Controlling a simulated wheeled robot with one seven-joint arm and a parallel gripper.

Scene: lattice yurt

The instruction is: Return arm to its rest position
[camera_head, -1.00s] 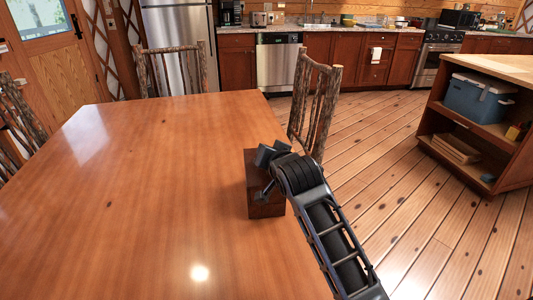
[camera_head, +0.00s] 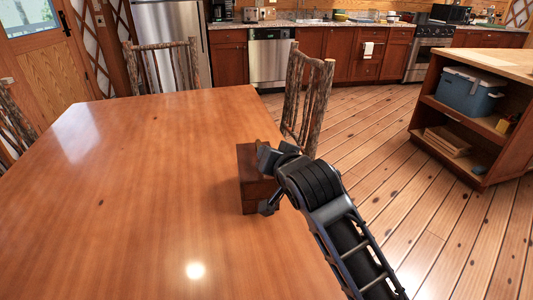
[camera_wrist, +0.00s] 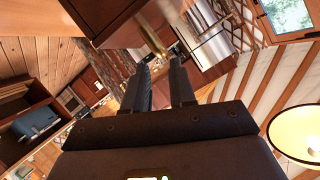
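My gripper (camera_head: 268,182) is at the right end of the table, just at the right side of a dark brown wooden box (camera_head: 246,172). Its two fingers are apart, one by the upper right of the box and one by its lower right, with nothing clearly held. In the wrist view my gripper (camera_wrist: 160,88) also shows its fingers spread, with a gap between them. Whether a finger touches the box cannot be told. My gripper hides part of the box's right side.
The wooden table (camera_head: 130,200) is otherwise bare. A rustic chair (camera_head: 308,100) stands close beyond its right edge, and another chair (camera_head: 165,65) is at the far side. A shelf island with a blue cooler (camera_head: 466,92) is at right. Plank floor (camera_head: 380,150) lies open between.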

